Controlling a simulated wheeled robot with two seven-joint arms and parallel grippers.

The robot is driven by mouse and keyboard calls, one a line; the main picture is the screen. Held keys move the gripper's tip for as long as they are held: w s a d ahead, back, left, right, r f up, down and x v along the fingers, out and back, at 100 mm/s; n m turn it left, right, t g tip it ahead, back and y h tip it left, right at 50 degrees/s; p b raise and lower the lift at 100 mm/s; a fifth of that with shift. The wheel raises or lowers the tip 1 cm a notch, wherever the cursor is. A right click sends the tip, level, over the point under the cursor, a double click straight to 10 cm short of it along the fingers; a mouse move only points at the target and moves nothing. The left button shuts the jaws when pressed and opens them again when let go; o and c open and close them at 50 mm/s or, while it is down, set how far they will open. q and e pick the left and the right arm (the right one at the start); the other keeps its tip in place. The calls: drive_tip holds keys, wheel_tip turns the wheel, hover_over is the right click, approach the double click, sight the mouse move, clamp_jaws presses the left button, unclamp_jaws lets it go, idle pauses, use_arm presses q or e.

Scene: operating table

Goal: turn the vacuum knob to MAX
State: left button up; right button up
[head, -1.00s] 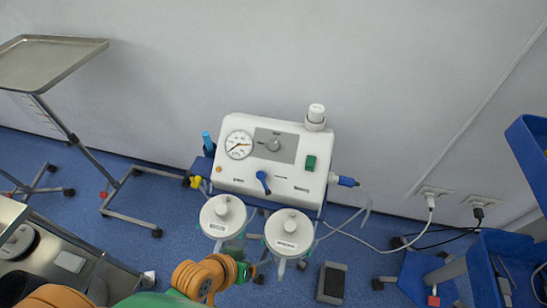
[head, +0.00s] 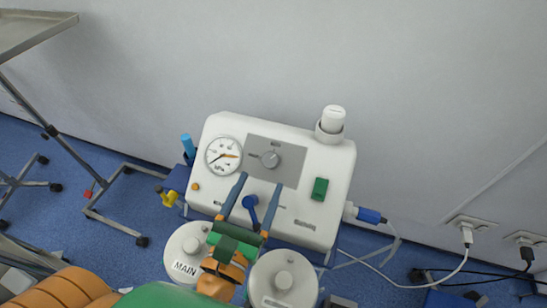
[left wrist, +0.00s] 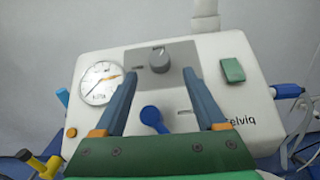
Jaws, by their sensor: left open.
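The vacuum knob (head: 270,160) is a small round grey knob on a grey panel of the white suction unit (head: 330,172). In the left wrist view the knob (left wrist: 160,60) sits at the top centre, ahead of my fingers. My left gripper (head: 257,182) is open, its two blue fingers pointing up at the unit's front, with the tips just below the knob and apart from it. In the left wrist view the fingers (left wrist: 160,75) stand either side of the blue lever (left wrist: 152,119). The gauge (head: 223,154) is left of the knob. My right gripper is not in view.
A green switch (head: 320,189) is right of the knob. White-lidded canisters (head: 283,284) stand below the unit. A blue connector (head: 370,215) with a tube sticks out on the right. A steel tray stand (head: 32,32) is at the far left.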

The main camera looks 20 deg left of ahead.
sight(269, 162)
use_arm(q)
drive_tip(key=shift+w+r+p, duration=0.3)
drive_tip(key=shift+w+p, duration=0.1)
drive_tip(key=shift+w, duration=0.25)
drive_tip(key=shift+w+r+p, duration=0.3)
drive_tip(key=shift+w+p, duration=0.05)
drive_tip(key=shift+w, duration=0.25)
drive_tip(key=shift+w+f, duration=0.15)
drive_tip(key=shift+w, duration=0.5)
drive_tip(key=shift+w+f, duration=0.15)
drive_tip(key=shift+w, duration=0.75)
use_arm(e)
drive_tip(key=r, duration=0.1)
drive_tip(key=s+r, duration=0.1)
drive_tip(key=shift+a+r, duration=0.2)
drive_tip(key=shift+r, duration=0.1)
use_arm(q)
drive_tip(key=shift+s, duration=0.1)
